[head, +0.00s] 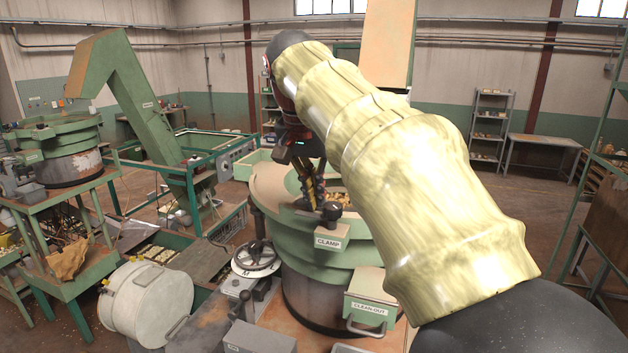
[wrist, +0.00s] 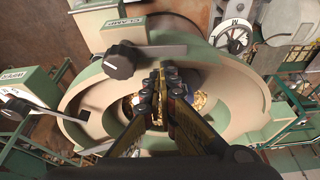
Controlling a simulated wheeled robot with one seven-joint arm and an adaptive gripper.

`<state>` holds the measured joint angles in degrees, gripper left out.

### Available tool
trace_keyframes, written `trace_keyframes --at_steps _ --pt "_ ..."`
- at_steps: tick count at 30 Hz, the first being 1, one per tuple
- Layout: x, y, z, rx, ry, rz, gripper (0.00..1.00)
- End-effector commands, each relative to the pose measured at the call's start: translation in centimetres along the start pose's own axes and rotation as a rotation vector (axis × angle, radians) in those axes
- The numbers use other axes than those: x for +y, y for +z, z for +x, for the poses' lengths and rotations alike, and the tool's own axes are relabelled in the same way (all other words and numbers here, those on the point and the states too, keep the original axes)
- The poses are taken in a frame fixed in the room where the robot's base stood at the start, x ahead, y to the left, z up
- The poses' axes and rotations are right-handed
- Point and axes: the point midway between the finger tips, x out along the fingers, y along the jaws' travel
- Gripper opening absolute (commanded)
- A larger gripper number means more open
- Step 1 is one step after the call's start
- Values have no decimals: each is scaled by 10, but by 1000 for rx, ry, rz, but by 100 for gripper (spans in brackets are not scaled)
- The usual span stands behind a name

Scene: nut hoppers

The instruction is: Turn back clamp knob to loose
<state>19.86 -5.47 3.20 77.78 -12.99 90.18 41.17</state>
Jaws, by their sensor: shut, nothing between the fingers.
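The clamp knob (head: 331,211) is dark and stands on the green rim of a bowl hopper, above a white CLAMP label (head: 328,243). In the wrist view the knob (wrist: 120,62) shows at upper left, with a grey bar running right from it. My gripper (head: 313,203) is over the bowl, close beside the knob in the head view. In the wrist view my gripper (wrist: 161,82) points into the bowl, to the right of the knob and apart from it. Its fingers are together and hold nothing. The knob's exact setting cannot be read.
The bowl hopper (head: 300,265) holds nuts inside. A white handwheel (head: 255,258) stands left of it, and a CLEAN OUT box (head: 369,305) juts out in front. In the wrist view another dark knob (wrist: 15,109) sits at far left. My arm hides the hopper's right side.

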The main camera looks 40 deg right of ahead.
Motion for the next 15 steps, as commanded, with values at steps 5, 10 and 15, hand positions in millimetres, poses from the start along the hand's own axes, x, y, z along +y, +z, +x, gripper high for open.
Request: trace_keyframes --at_steps 5,10,15 --pt "0 0 6 1 -1 0 0" --pt "0 0 6 1 -1 0 0" --pt "0 0 6 1 -2 -3 0"
